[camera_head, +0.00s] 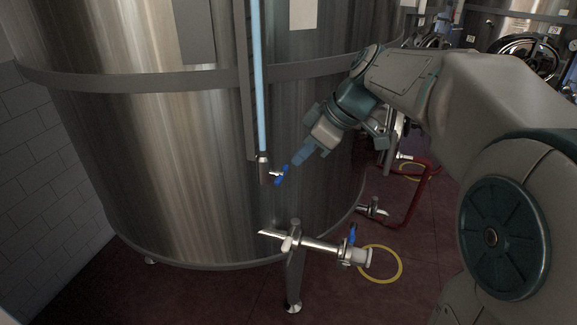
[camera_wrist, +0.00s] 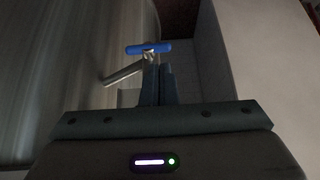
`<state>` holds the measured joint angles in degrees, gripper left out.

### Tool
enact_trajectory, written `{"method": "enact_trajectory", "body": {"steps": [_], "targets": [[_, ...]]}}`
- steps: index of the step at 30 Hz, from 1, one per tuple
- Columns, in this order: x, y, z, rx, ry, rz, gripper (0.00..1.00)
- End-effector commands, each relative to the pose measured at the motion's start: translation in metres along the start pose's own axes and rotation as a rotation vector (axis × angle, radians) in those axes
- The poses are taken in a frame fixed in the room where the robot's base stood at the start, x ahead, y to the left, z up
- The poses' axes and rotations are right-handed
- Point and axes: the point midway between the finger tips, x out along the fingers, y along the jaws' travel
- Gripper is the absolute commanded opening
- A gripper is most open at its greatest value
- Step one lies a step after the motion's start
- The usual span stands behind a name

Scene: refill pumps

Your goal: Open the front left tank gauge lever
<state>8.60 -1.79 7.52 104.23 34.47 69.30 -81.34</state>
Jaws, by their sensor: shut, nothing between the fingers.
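The large steel tank (camera_head: 150,150) fills the left and middle of the head view. Its gauge is a light blue vertical tube (camera_head: 260,80) ending in a small metal valve (camera_head: 264,168). A blue gauge lever (camera_head: 282,175) sits on that valve, tilted in the head view; it also shows as a blue bar in the wrist view (camera_wrist: 148,48). My gripper (camera_head: 296,160) is just to the upper right of the lever, fingers pointing at it. In the wrist view the closed fingers (camera_wrist: 158,72) end just below the lever. I cannot tell whether they touch it.
Below, an outlet pipe with a blue-handled valve (camera_head: 352,236) sticks out to the right. A yellow ring (camera_head: 381,264) lies beside it. A red pipe (camera_head: 418,196) stands farther right. More tanks with a round hatch (camera_head: 528,58) are behind my arm.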

Motion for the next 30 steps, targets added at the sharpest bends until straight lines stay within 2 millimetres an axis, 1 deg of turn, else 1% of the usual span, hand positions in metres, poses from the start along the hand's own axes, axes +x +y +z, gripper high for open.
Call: {"method": "enact_trajectory", "body": {"steps": [1,6,9,12,25,30], "targets": [[0.010,-0.001,-0.001,0.001,-0.001,-0.004,0.00],[0.038,0.000,-0.001,0.003,-0.001,-0.002,0.00],[0.048,0.000,0.000,0.002,-0.001,-0.001,0.00],[0.054,0.000,0.000,0.001,-0.001,0.000,0.00],[0.057,0.000,0.001,0.001,0.000,0.003,0.00],[0.057,0.003,0.005,-0.002,-0.001,0.025,0.00]]}}
